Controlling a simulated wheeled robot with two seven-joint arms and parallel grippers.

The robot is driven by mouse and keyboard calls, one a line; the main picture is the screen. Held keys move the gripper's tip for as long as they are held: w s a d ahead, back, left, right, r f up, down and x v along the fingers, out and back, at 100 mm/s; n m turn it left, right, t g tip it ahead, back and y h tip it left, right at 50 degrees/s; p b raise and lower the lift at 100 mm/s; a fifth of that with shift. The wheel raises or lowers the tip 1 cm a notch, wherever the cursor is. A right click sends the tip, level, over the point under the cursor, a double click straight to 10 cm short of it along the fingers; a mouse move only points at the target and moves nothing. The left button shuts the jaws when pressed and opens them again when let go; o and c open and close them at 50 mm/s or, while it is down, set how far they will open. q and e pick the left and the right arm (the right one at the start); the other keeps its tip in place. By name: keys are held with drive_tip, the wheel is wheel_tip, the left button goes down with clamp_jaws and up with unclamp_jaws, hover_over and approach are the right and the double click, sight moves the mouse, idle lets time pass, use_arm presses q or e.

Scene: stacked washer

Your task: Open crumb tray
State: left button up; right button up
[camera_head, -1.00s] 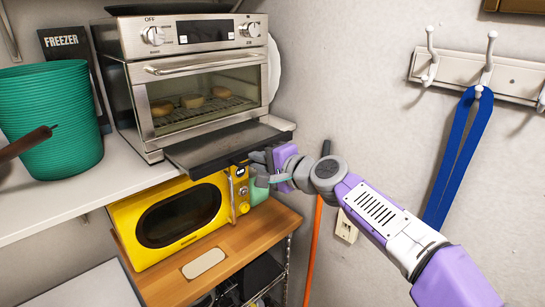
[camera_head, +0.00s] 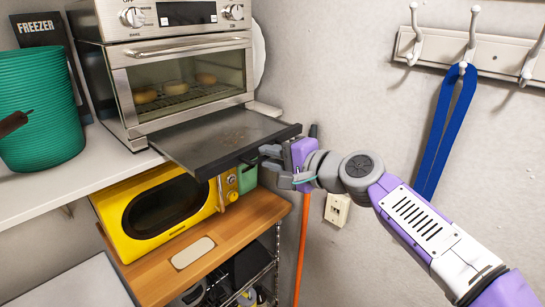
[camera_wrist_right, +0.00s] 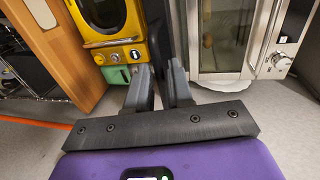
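The crumb tray (camera_head: 222,136), a flat dark metal tray with a black front edge, sticks well out from under the silver toaster oven (camera_head: 188,82). Its back part is hidden inside the oven. My right gripper (camera_head: 268,158) is at the right part of the tray's front edge, with its fingers closed around that edge. In the right wrist view the two grey fingers (camera_wrist_right: 161,80) stand on either side of the dark tray, seen nearly edge-on. The oven's glass door is closed, with several round food pieces behind it. My left gripper is not in view.
A yellow microwave (camera_head: 165,210) sits below the tray on a wooden shelf (camera_head: 255,222). A green tub (camera_head: 38,115) stands left of the oven on the white shelf. A blue strap (camera_head: 445,135) hangs from wall hooks. An orange pole (camera_head: 302,235) leans by the wall.

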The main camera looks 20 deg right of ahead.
drive_tip(key=v, duration=0.7)
drive_tip(key=shift+s, duration=0.3)
drive_tip(key=shift+d, duration=0.15)
drive_tip(key=w+a+f+g+h, duration=0.15)
drive_tip(key=w+f, duration=0.25)
drive_tip(key=f, duration=0.5)
drive_tip(key=w+f+g, duration=0.2)
drive_tip(key=w+f, duration=0.2)
drive_tip(key=f, duration=0.6)
wheel_tip(320, 180, down, 19)
drive_tip(key=a+n+g+h, duration=0.1)
drive_tip(key=a+n+g, duration=0.2)
drive_tip(key=g, duration=0.1)
drive_tip(key=s+a+f+n+g, duration=0.1)
drive_tip(key=s+a+f+n, duration=0.15)
drive_tip(key=f, duration=0.55)
drive_tip(key=s+a+f+n+g, duration=0.15)
drive_tip(key=s+f, duration=0.25)
drive_tip(key=f, duration=0.5)
drive_tip(key=s+a+f+n+g, duration=0.2)
drive_tip(key=s+f, duration=0.3)
drive_tip(key=s, duration=0.3)
drive_tip(key=s+a+f+n+g, duration=0.1)
drive_tip(key=s+a+f, duration=0.4)
drive_tip(key=s, duration=0.3)
drive_tip(key=shift+s+f+n+g+y, duration=0.25)
drive_tip(key=shift+f+n+g+y, duration=0.15)
drive_tip(key=shift+f, duration=0.35)
